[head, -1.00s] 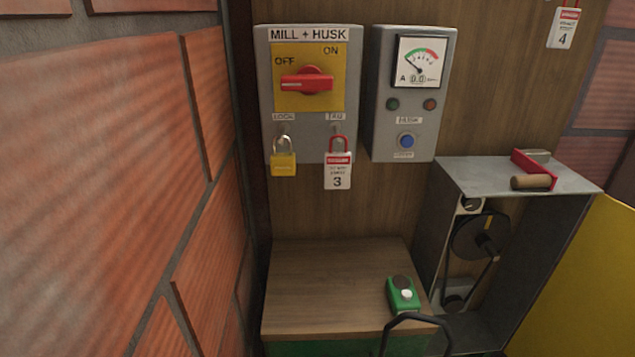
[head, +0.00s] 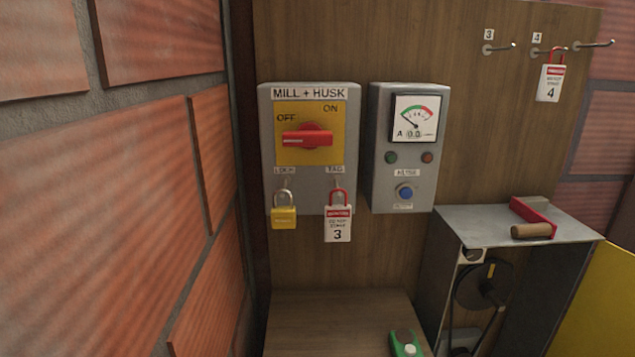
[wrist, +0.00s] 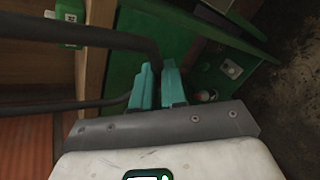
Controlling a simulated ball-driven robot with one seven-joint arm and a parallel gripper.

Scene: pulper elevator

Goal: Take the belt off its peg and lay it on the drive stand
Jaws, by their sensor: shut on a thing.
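My gripper (wrist: 158,82) shows in the wrist view with two teal fingers. It is shut on the black belt (wrist: 90,35), which runs out to the left as a wide loop and passes between the fingers. The head view shows neither my gripper nor the held belt. In the head view, an open grey metal housing (head: 480,225) stands at the right, with a dark pulley (head: 475,288) inside. I cannot tell which thing is the drive stand. A wooden-topped stand (head: 335,315) is at the bottom centre.
A green device (head: 405,343) sits on the wooden top. A red tool with a wooden handle (head: 532,231) lies on the housing. A switch box (head: 309,180) with a yellow padlock (head: 284,216) and a meter box (head: 408,170) are on the wall. Numbered pegs (head: 500,48) are at upper right.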

